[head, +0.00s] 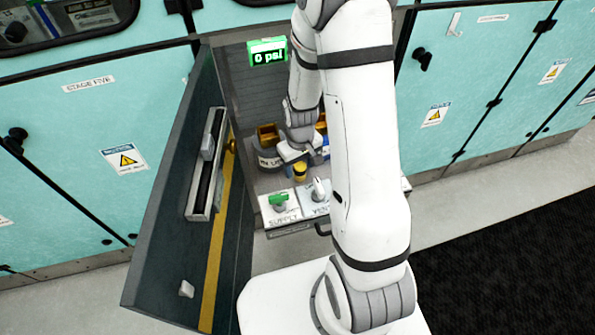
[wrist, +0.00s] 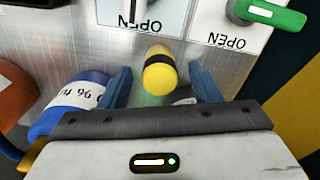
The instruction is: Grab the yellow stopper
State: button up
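The yellow stopper (wrist: 159,74) is a short yellow cylinder with a black band. In the wrist view it sits between the two blue fingers of my gripper (wrist: 159,72), near their tips, with a gap on each side. The fingers are open and do not touch it. In the head view the yellow stopper (head: 300,172) shows inside the open cabinet, just below my gripper (head: 293,153), which partly hides the space around it.
A blue labelled cylinder (wrist: 75,100) lies close to the left finger. White supply and vent panels (head: 279,207) with valve handles, one green (wrist: 268,17), stand at the cabinet's front. The open dark door (head: 170,220) bounds the left. A green display (head: 267,52) reads 0 psi.

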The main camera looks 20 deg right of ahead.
jog(key=c, duration=1)
jog(key=shift+r, duration=0.15)
